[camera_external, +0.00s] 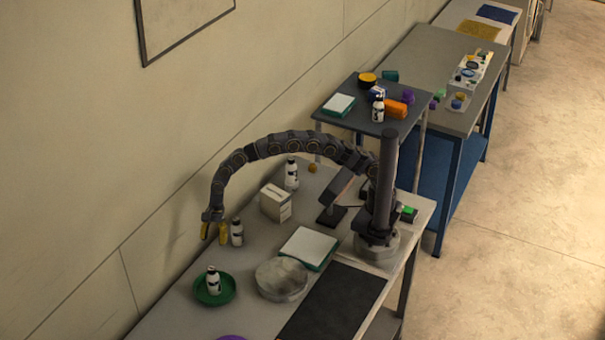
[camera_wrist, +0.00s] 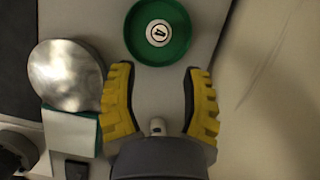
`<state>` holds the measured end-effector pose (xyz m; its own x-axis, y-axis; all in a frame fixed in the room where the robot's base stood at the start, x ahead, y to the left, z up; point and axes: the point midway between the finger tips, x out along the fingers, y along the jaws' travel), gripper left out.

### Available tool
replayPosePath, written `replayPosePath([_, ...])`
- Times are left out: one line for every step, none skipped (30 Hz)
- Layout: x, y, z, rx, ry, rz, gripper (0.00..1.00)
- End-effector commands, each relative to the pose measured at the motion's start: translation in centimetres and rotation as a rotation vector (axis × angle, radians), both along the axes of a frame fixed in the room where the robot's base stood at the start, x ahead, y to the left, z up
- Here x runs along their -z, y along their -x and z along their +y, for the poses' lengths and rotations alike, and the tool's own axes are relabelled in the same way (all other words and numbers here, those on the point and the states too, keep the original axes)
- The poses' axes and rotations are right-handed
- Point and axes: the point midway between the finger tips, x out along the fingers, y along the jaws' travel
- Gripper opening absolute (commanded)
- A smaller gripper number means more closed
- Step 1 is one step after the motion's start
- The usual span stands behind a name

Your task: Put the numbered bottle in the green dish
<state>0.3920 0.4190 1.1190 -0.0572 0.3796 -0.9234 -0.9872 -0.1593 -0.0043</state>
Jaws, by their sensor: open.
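The green dish (camera_external: 229,291) sits near the table's wall side, and it shows at the top of the wrist view (camera_wrist: 133,39). A white bottle with a dark label (camera_external: 213,281) stands upright in it. In the wrist view this bottle (camera_wrist: 158,33) is seen from above, with a dark mark like a 4 on its round top. My gripper (camera_external: 214,236) points down with its yellow fingers apart and empty, short of the dish. A second similar bottle (camera_external: 237,233) stands right beside the fingers. A small white top (camera_wrist: 157,126) shows between the finger bases (camera_wrist: 160,72).
A round silver plate (camera_external: 282,279) lies right of the dish. Behind it are a white-and-green box (camera_external: 309,247), a white carton (camera_external: 275,204) and another bottle (camera_external: 291,174). A black mat (camera_external: 333,302) covers the front right. The wall runs close along the left.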

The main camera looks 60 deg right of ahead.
Motion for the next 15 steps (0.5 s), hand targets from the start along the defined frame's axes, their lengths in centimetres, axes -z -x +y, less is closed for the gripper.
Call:
replayPosePath([-0.5, -0.1, -0.2, 0.002, 0.000, -0.001, 0.47])
replayPosePath([-0.6, -0.1, -0.3, 0.002, 0.000, -0.001, 0.47])
replayPosePath([-0.8, -0.1, -0.3, 0.001, 0.000, -0.001, 0.47])
replayPosePath([-0.8, -0.1, -0.4, 0.001, 0.001, -0.001, 0.47])
replayPosePath([-0.9, -0.1, -0.4, 0.001, 0.001, 0.000, 0.47])
replayPosePath([-0.9, -0.1, -0.4, 0.001, 0.001, 0.000, 0.47])
replayPosePath([-0.9, -0.1, -0.4, 0.001, 0.001, 0.000, 0.47])
replayPosePath([-0.9, -0.1, -0.4, 0.001, 0.001, 0.000, 0.47])
replayPosePath([-0.9, 0.0, -0.4, 0.001, 0.001, 0.000, 0.47])
replayPosePath([-0.9, 0.0, -0.4, 0.001, 0.001, 0.001, 0.47])
replayPosePath([-0.9, -0.1, -0.5, 0.000, 0.002, 0.001, 0.47])
replayPosePath([-1.1, -0.1, -0.7, -0.005, 0.003, -0.002, 0.47])
replayPosePath([-1.3, -0.1, -1.0, -0.012, 0.004, -0.006, 0.47])
replayPosePath([-1.5, -0.1, -1.5, -0.023, 0.006, -0.011, 0.47])
replayPosePath([-2.1, -0.2, -2.4, -0.045, 0.011, -0.021, 0.47])
